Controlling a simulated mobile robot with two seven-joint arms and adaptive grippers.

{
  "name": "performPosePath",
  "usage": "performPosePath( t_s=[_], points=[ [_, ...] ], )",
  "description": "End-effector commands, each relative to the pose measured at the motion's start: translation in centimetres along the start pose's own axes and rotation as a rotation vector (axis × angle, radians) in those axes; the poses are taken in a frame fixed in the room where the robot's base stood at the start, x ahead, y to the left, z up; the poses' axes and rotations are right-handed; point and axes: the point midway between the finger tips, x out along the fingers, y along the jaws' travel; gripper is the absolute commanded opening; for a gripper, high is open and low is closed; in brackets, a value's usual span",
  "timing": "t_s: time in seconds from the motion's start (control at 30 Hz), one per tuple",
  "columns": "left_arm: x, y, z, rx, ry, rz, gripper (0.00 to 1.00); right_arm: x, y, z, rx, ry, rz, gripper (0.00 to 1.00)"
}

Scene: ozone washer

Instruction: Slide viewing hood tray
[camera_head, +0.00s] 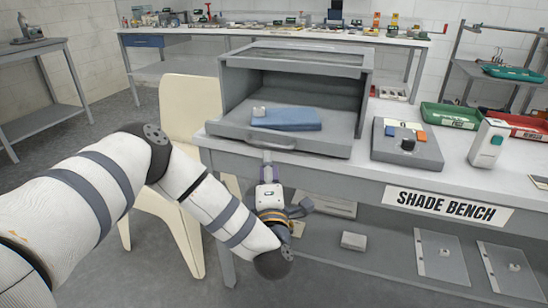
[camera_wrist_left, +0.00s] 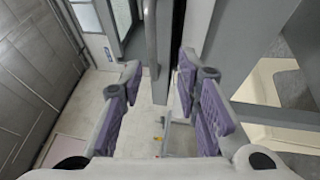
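The viewing hood (camera_head: 232,82) is a grey open-fronted box on the bench. Its grey tray (camera_head: 340,148) sticks out at the front, with a bar handle (camera_head: 268,142) on its front edge. A blue pad (camera_head: 287,119) and a small pale block (camera_head: 259,111) are on the tray. My left gripper (camera_head: 267,158) points up just below the handle. In the left wrist view, its purple-padded fingers (camera_wrist_left: 157,80) are open, and a grey bar (camera_wrist_left: 151,38), apparently the handle, shows between and beyond them. I cannot tell whether they touch it. My right gripper is not in view.
On the bench (camera_head: 460,180), right of the hood, stand a grey block with coloured tiles (camera_head: 406,153), a white device (camera_head: 488,143) and a green tray (camera_head: 450,116). A cream chair (camera_head: 192,103) is close left of the bench. A lower shelf (camera_head: 385,255) holds small items.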

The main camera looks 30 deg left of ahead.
Motion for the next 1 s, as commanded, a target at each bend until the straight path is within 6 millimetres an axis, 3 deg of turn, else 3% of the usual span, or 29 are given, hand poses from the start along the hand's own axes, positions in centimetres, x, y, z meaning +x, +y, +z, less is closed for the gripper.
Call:
performPosePath(
  t_s=[0.1,0.3,0.57,0.6,0.73,1.0],
  points=[
    [3.1,1.1,-0.1,-0.006,0.007,0.014,0.3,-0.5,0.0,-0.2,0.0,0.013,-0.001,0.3],
    [5.7,1.1,0.0,-0.005,0.003,0.011,0.3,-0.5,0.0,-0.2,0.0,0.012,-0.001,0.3],
    [6.0,1.1,0.0,-0.005,0.002,0.011,0.3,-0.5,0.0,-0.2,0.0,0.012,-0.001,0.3],
    [6.0,1.1,0.0,-0.005,0.002,0.011,0.28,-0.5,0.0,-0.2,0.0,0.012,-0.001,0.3],
    [6.0,1.1,0.0,-0.005,0.002,0.01,0.0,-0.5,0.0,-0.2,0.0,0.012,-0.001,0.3],
    [6.3,0.8,0.2,-0.004,0.002,0.01,0.0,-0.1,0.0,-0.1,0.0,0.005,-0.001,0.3]
  ],
)
